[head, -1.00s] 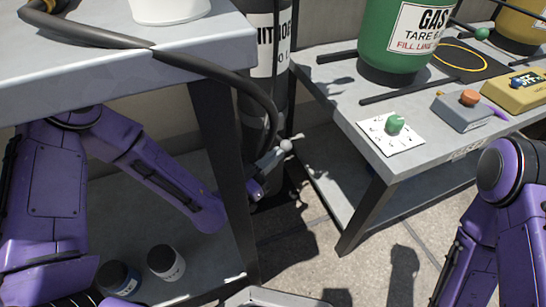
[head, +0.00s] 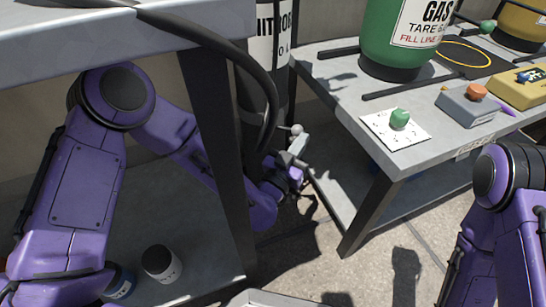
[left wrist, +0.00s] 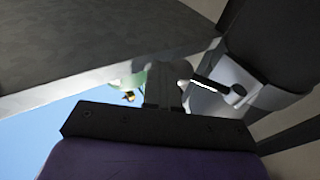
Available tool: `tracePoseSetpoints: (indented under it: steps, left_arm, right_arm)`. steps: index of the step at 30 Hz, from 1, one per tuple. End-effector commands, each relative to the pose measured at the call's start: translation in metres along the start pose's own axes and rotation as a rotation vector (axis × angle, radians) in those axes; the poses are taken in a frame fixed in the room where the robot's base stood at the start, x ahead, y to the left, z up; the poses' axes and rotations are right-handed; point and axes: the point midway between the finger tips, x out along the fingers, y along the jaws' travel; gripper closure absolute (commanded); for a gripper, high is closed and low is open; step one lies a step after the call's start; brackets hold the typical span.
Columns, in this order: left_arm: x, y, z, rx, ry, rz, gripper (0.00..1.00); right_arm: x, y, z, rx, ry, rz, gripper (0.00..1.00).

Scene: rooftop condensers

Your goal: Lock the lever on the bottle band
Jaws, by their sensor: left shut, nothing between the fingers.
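The dark bottle (head: 273,85) with a white nitrogen label stands in the gap between the two tables. In the left wrist view a pale grey band (left wrist: 264,94) runs around the bottle (left wrist: 275,45). The lever (left wrist: 211,87) is a dark rod from a pivot on the band to a pale ball knob; the knob also shows in the head view (head: 297,130). My left gripper (head: 298,146) is shut and empty, close beside the knob; its fingers (left wrist: 165,82) show there too. I cannot tell whether they touch. My right gripper is out of view.
The left table's leg (head: 216,160) stands in front of my left forearm. A dark hose (head: 262,80) hangs before the bottle. The right table (head: 330,75) holds a green gas cylinder (head: 398,40), a card with a green knob (head: 396,128) and control boxes. Jars (head: 161,263) stand on the lower left shelf.

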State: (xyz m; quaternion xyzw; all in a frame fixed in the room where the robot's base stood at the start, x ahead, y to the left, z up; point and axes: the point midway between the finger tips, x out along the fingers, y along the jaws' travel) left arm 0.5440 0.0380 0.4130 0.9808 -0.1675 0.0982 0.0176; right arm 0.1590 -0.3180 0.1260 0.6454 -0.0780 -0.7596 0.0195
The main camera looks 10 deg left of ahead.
Motion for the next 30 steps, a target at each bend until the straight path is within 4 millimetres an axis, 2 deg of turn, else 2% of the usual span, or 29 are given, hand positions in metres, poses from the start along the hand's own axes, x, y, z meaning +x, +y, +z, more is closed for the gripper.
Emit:
tracePoseSetpoints:
  steps: [1,3,16,30]
  left_arm:
    - [0.003,0.003,0.004,0.015,0.001,-0.066,1.00]
    - [0.007,0.000,0.003,0.029,-0.004,-0.124,1.00]
    - [0.037,-0.005,0.008,0.028,-0.006,-0.124,1.00]
    - [0.046,-0.009,0.011,0.026,-0.007,-0.123,1.00]
  right_arm:
    - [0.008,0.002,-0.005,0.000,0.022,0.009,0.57]
    - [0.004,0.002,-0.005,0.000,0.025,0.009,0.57]
    - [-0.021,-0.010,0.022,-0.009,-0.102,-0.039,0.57]
    - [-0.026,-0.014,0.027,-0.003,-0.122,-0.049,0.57]
